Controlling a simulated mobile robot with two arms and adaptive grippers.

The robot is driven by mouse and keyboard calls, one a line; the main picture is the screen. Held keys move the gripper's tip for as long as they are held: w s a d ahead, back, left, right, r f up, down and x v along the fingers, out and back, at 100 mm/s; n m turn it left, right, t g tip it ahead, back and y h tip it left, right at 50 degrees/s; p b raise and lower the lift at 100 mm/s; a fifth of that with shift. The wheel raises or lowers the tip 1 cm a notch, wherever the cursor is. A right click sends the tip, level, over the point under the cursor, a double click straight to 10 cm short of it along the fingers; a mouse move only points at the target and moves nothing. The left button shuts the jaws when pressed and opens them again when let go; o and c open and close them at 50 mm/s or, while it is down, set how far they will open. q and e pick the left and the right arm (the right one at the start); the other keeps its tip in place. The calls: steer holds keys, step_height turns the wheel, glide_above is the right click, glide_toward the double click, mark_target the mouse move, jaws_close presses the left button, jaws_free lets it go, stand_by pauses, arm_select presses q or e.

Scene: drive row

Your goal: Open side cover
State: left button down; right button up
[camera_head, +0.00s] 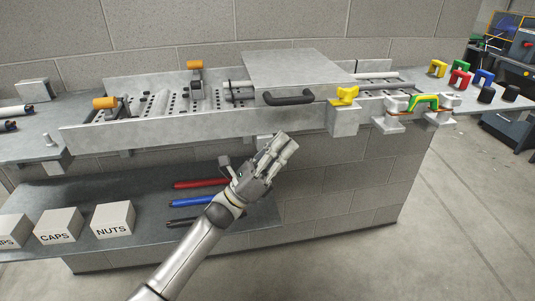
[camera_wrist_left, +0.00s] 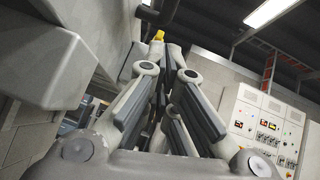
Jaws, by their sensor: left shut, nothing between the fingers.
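A grey flat cover (camera_head: 290,67) with a black handle (camera_head: 288,97) on its front side sits closed over the middle of the metal fixture. A yellow knob (camera_head: 345,93) sits on a grey block just right of the handle. My left gripper (camera_head: 283,146) is shut and empty, in front of the fixture and below the handle, apart from it. The left wrist view shows its fingers together (camera_wrist_left: 165,85), with a small yellow part (camera_wrist_left: 158,36) beyond the tips. My right gripper is not in view.
A lower shelf holds a red tool (camera_head: 202,183), a blue tool (camera_head: 191,201) and boxes, one labelled NUTS (camera_head: 113,219). Two orange-topped clamps (camera_head: 195,65) stand on the fixture. Coloured padlock-like pieces (camera_head: 460,78) stand on the right. Open floor lies at right front.

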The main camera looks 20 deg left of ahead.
arm_select(q)
steer(key=r, duration=0.1)
steer(key=w+r+p, duration=0.1)
steer(key=r, duration=0.2)
steer(key=shift+w+d+p, duration=0.2)
steer(key=shift+d+p, duration=0.05)
steer(key=shift+p, duration=0.15)
steer(key=shift+a+r, duration=0.1)
steer(key=shift+r, duration=0.4)
steer(key=shift+w, duration=0.1)
